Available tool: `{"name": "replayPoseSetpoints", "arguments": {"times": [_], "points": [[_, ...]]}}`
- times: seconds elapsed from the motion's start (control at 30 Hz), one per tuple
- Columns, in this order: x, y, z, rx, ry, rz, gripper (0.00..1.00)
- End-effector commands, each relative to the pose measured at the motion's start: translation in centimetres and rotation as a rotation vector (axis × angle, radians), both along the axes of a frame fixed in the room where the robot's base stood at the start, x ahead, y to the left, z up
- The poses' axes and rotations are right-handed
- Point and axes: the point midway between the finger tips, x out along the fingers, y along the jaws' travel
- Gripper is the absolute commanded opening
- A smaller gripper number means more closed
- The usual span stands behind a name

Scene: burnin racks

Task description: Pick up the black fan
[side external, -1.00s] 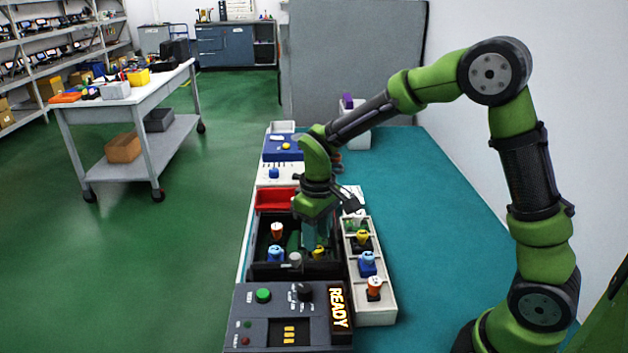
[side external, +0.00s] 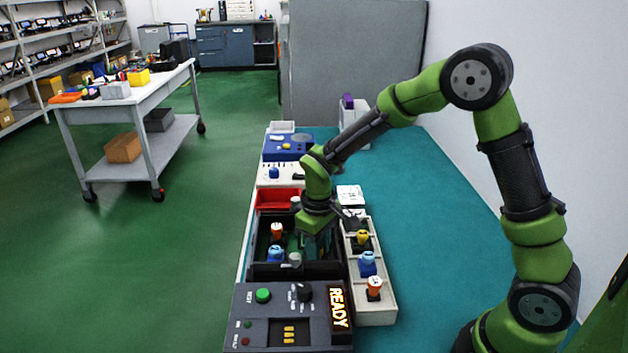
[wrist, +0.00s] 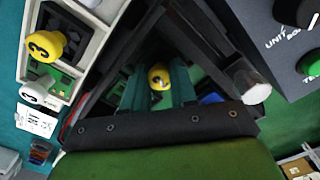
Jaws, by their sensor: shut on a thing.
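My gripper (side external: 318,246) reaches down into the black bin (side external: 265,265) in the side view. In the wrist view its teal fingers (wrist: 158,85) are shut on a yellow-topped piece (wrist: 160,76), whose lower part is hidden. In the side view that piece is hidden behind the gripper. An orange-and-white-topped piece (side external: 277,231), a blue-topped piece (side external: 276,254) and a grey-white-topped piece (side external: 295,259) stand in the same bin. I cannot make out a black fan in either view.
A pale rack (side external: 384,312) right of the bin holds yellow (side external: 362,237), blue (side external: 367,264) and orange-topped (side external: 374,288) pieces. A grey control box (side external: 275,340) showing READY stands in front. A red tray (side external: 277,198) lies behind the bin. The teal table (side external: 440,230) is clear at right.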

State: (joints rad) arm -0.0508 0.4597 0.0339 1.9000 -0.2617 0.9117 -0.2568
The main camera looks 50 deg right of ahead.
Motion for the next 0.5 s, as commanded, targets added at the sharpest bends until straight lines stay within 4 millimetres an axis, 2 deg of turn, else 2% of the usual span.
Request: {"name": "replayPoseSetpoints", "arguments": {"times": [0.17, 0.5], "points": [[0.1, 0.0, 1.3, 0.001, -0.005, 0.0, 0.0], [0.1, 0.0, 7.9, 0.001, -0.005, -0.001, 0.0]]}}
